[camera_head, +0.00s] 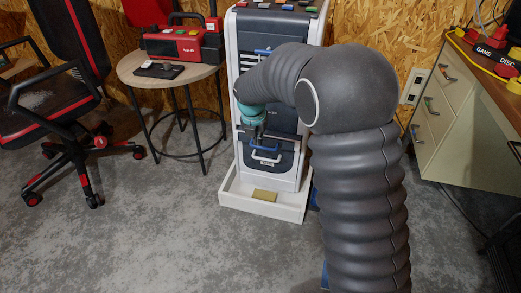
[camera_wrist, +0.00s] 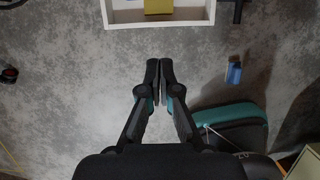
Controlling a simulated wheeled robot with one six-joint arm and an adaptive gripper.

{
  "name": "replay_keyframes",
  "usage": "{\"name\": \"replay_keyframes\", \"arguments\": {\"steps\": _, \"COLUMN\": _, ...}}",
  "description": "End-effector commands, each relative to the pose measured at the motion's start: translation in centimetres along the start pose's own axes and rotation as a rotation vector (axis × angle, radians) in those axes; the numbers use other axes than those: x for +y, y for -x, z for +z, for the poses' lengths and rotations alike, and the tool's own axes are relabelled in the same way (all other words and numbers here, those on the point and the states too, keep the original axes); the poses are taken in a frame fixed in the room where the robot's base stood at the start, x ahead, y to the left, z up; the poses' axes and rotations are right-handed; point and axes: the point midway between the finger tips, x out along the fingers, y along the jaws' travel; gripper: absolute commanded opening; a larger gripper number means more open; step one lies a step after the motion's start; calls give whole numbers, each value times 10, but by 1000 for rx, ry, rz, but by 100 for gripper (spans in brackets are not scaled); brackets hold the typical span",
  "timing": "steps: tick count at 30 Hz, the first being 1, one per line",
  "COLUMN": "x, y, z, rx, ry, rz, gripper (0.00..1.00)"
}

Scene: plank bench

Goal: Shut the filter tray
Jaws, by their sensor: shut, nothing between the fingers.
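The tall white and dark machine (camera_head: 285,105) stands against the wood-chip wall. A shallow white open tray (camera_head: 262,208) sticks out at its foot, with a yellow block (camera_head: 264,195) inside. Above it the dark lower front carries a blue handle and a pale handle (camera_head: 266,159). I cannot tell for sure which part is the filter tray. My gripper (camera_head: 257,136) hangs in front of the machine's lower front, above the white tray, and hides part of that front. In the wrist view my gripper (camera_wrist: 166,78) is shut and empty, with the white tray's edge (camera_wrist: 160,21) ahead of it.
A round table (camera_head: 165,75) with a red device (camera_head: 185,44) stands left of the machine. A black and red chair (camera_head: 65,90) is further left. A cabinet (camera_head: 460,110) stands at the right. The grey floor before the white tray is mostly clear.

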Motion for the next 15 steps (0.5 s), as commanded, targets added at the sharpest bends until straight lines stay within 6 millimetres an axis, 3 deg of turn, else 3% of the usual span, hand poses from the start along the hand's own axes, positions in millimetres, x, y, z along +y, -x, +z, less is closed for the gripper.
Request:
{"name": "replay_keyframes", "arguments": {"steps": 5, "x": -1, "y": -14, "z": -1, "rx": -1, "ry": -1, "rz": -2, "gripper": 0}}
{"name": "replay_keyframes", "arguments": {"steps": 15, "x": -1, "y": -76, "z": -1, "rx": 0, "ry": -1, "rz": -3, "gripper": 0}}
